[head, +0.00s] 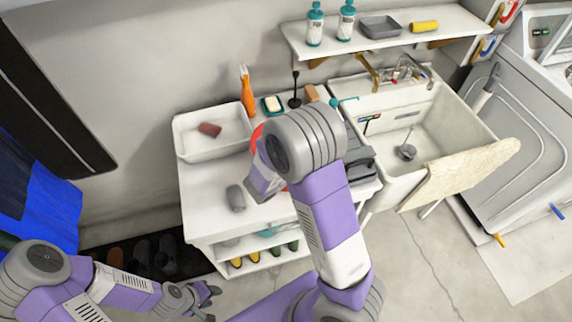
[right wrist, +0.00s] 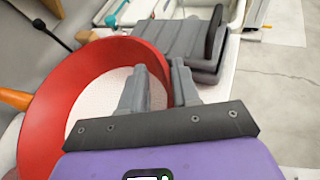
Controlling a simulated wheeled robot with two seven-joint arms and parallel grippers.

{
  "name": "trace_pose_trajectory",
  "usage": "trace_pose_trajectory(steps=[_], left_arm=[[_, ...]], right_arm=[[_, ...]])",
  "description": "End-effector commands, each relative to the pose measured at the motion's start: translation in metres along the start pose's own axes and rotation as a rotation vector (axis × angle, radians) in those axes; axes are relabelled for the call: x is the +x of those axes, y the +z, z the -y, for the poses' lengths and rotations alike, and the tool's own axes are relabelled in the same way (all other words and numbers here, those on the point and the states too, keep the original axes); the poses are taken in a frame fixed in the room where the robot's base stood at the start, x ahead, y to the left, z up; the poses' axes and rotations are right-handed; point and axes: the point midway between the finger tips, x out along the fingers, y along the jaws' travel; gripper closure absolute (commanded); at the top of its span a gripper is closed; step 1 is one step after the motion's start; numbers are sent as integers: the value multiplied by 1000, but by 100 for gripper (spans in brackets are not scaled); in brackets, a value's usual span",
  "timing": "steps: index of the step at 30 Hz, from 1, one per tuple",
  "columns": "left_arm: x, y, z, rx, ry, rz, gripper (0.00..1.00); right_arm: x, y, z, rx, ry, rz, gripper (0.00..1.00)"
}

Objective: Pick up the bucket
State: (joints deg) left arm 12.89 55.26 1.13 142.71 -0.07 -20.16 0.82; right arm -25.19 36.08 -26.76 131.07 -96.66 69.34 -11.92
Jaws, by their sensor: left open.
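The red bucket (right wrist: 90,62) fills the left of the right wrist view, its round mouth toward the camera and a pale inside showing. In the head view only a red sliver of the bucket (head: 257,136) shows on the white counter; my right arm hides the rest. My right gripper (right wrist: 162,75) is at the bucket's right side with its fingers apart. The rim's right edge appears to lie between the fingers; contact cannot be told. The right fingertips are hidden in the head view. My left gripper (head: 205,297) is open and empty, low over the floor at the lower left.
A white basin (head: 190,118) stands at the counter's back left, with an orange bottle (head: 247,92) beside it. A grey object (head: 236,198) lies on the counter front. A dark grey case (right wrist: 180,45) is right of the bucket. A sink (head: 440,128) stands further right.

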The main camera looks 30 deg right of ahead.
Motion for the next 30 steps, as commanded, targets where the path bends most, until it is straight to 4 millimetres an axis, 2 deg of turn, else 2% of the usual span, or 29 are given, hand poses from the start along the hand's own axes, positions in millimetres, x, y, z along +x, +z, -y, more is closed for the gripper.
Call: trace_pose_trajectory(steps=[1, 5, 6, 30], left_arm=[[0, 0, 0, 0, 0, 0, 60], [0, 0, 0, 0, 0, 0, 60], [0, 0, 0, 0, 0, 0, 60], [0, 0, 0, 0, 0, 0, 60]], right_arm=[[0, 0, 0, 0, 0, 0, 78], [0, 0, 0, 0, 0, 0, 98], [0, 0, 0, 0, 0, 0, 100], [-1, 0, 0, 0, 0, -1, 100]])
